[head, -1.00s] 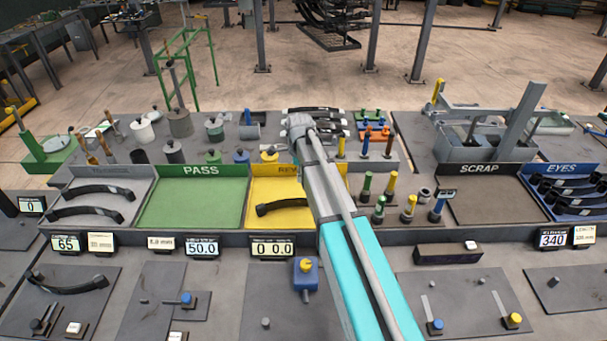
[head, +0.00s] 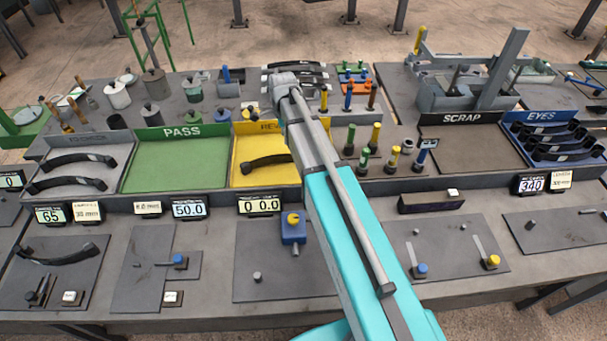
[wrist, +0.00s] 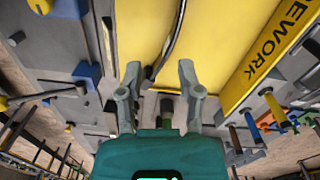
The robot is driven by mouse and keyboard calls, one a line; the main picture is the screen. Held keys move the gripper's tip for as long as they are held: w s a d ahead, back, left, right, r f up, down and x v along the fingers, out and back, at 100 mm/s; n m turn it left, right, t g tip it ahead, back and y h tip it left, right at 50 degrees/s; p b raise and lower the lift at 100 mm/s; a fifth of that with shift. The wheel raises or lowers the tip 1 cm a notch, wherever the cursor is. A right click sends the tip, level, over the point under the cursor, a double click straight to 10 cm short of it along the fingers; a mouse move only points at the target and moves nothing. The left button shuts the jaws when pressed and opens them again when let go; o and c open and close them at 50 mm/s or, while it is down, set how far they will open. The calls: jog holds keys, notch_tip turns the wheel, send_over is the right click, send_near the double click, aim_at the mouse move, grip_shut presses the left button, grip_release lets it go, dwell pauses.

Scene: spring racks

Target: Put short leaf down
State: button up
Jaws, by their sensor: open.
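A dark, curved short leaf (head: 265,162) lies in the yellow rework tray (head: 245,178), partly hidden by my arm in the head view. In the wrist view the leaf (wrist: 174,42) is a thin dark strip over the yellow tray floor (wrist: 205,45), its near end close to my fingertips. My gripper (wrist: 160,82) is open, with its two grey fingers apart and nothing clearly held between them. My gripper is hidden behind my arm in the head view.
A green PASS tray (head: 175,170) is empty. Left of it, a grey tray (head: 118,170) holds two leaves. The SCRAP tray (head: 470,150) is empty, and the blue EYES tray (head: 515,118) holds several leaves. Pegs (head: 375,138) stand right of my arm.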

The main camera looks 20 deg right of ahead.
jog(key=s+d+n, duration=0.1)
jog(key=s+n, duration=1.7)
jog(key=s, duration=0.2)
jog(key=shift+s, duration=0.25)
notch_tip(320, 180, down, 8)
jog(key=b, duration=0.8)
jog(key=shift+f, duration=0.2)
